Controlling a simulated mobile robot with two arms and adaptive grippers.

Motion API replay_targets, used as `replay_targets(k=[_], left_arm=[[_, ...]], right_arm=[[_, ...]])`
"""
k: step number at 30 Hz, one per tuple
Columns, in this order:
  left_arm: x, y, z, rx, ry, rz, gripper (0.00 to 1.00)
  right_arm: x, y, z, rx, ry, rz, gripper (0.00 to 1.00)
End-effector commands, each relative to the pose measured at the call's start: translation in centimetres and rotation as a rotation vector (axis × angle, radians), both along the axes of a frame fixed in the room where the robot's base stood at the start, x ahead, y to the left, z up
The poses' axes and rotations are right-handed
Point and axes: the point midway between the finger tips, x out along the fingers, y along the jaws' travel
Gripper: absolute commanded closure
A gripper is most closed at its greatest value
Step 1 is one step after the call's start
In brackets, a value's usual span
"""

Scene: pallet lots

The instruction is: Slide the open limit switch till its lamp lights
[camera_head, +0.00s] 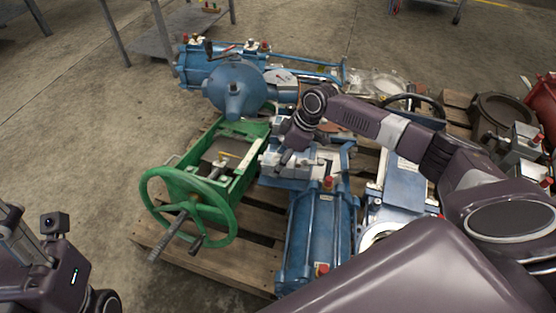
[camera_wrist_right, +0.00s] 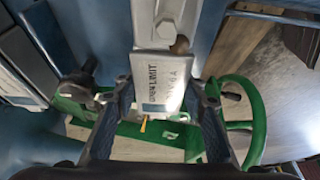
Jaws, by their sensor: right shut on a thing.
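The limit switch (camera_wrist_right: 162,82) is a pale grey box with a printed label reading "LIMIT", in the middle of the right wrist view. My right gripper (camera_wrist_right: 163,105) is shut on it, one dark finger on each side. A small yellow piece (camera_wrist_right: 143,124) shows below the box. A brownish round part (camera_wrist_right: 181,44) sits at its upper right; I cannot tell whether it is the lamp. In the head view my right gripper (camera_head: 281,157) is at the blue actuator (camera_head: 318,168), and the switch is small there. My left arm shows at the lower left; its fingertips are unclear.
A green valve frame with a handwheel (camera_head: 237,207) stands left of my right gripper. A blue cylinder (camera_head: 318,235) lies in front, and a round blue housing (camera_head: 236,88) behind. All rest on a wooden pallet (camera_head: 222,262). Bare concrete floor lies to the left.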

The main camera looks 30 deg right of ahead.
Motion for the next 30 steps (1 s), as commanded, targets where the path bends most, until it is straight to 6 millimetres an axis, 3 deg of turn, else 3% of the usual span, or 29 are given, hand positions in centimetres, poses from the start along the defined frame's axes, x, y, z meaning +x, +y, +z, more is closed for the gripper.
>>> replay_targets(k=[3,4,9,20,30], left_arm=[[0.0,0.0,0.0,0.001,-0.001,0.0,0.56],[0.0,0.0,0.0,0.001,-0.001,0.0,0.56],[0.0,0.0,0.0,0.001,-0.001,0.0,0.56],[0.0,0.0,0.0,0.0,0.0,0.0,0.56],[0.0,0.0,0.0,0.0,-0.001,0.0,0.56]], right_arm=[[0.1,-0.1,0.0,-0.002,-0.002,-0.001,1.0],[0.1,-0.1,0.0,-0.002,-0.002,-0.001,0.6],[0.1,-0.1,0.0,-0.002,-0.002,-0.001,0.44],[0.0,-0.3,0.7,-0.001,-0.002,-0.002,0.44],[-1.2,-2.7,6.7,-0.003,-0.004,-0.002,0.44]])
